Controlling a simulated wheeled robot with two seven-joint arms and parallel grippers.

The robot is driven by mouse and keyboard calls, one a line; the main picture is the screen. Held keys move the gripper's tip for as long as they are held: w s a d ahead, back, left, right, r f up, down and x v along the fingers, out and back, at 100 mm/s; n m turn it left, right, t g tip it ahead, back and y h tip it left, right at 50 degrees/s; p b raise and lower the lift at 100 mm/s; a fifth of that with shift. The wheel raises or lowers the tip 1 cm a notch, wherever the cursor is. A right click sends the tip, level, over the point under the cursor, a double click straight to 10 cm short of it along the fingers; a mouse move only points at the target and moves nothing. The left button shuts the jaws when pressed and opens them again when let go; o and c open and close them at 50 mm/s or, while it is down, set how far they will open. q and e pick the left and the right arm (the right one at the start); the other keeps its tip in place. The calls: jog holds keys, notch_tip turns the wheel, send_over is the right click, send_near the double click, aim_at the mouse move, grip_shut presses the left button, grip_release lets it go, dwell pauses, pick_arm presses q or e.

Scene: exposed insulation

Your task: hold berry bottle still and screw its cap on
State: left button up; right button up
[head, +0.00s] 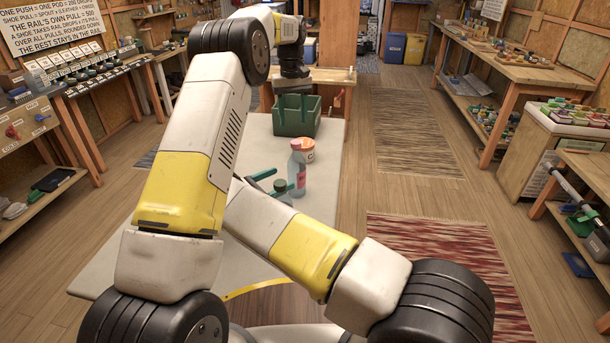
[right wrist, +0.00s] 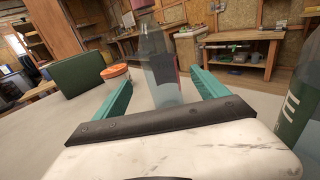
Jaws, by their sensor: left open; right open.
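The likely berry bottle (head: 297,175), clear with a pink-red label, stands upright on the grey table (head: 328,150). In the right wrist view the bottle (right wrist: 161,68) shows between the teal fingers of my right gripper (right wrist: 160,82). That gripper (head: 277,180) is open; I cannot tell if either finger touches the bottle. The bottle has a pale top in the head view; I cannot tell whether this is a seated cap. My left gripper (head: 293,89) is above the green crate (head: 297,123) at the table's far end, its fingers hard to make out.
An orange-and-white tub (head: 308,150) stands just behind the bottle. A dark green bottle (right wrist: 304,100) is close on the right in the right wrist view, partly out of frame. The table's right side is clear. Workbenches line the room's sides.

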aim_at(296, 172)
jog(key=shift+w+f, duration=0.1)
jog(key=shift+d, duration=0.1)
jog(key=shift+x, duration=3.9)
grip_shut()
